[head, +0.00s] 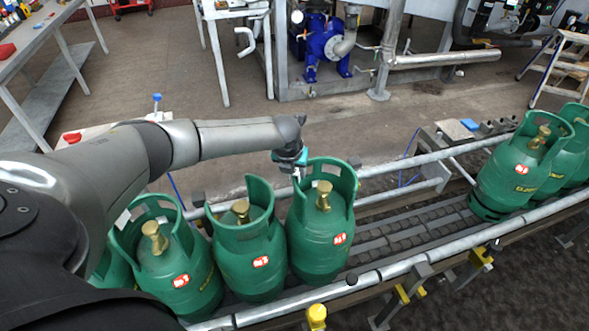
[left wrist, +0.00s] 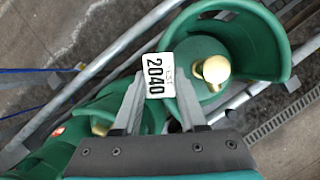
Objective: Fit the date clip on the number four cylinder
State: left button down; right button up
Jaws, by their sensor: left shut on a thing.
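Green gas cylinders with brass valves stand upright on the conveyor. The cylinder nearest my left gripper (head: 294,165) is the rightmost of the left group (head: 318,240); no number four is readable on it. In the left wrist view its open-topped collar (left wrist: 268,45) and brass valve (left wrist: 215,70) show just beyond the fingers. The clip is not clear in the head view. My right gripper is not in view.
More cylinders stand to the left, a middle one (head: 250,262) and another (head: 180,275) with white tags on its collar. Others stand at the right (head: 515,180). Bare rollers (head: 415,232) lie between the groups. Guide rails (head: 400,268) run along the conveyor.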

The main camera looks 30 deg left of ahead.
pick_arm(q)
jog(key=shift+f+b, duration=0.3)
jog(key=shift+f, duration=0.2)
jog(key=shift+c, duration=1.9)
grip_release()
jog(key=p+v, duration=0.4)
jog(key=v, duration=1.1)
jog(key=shift+r+p, duration=0.15)
jog(key=shift+p, duration=0.15)
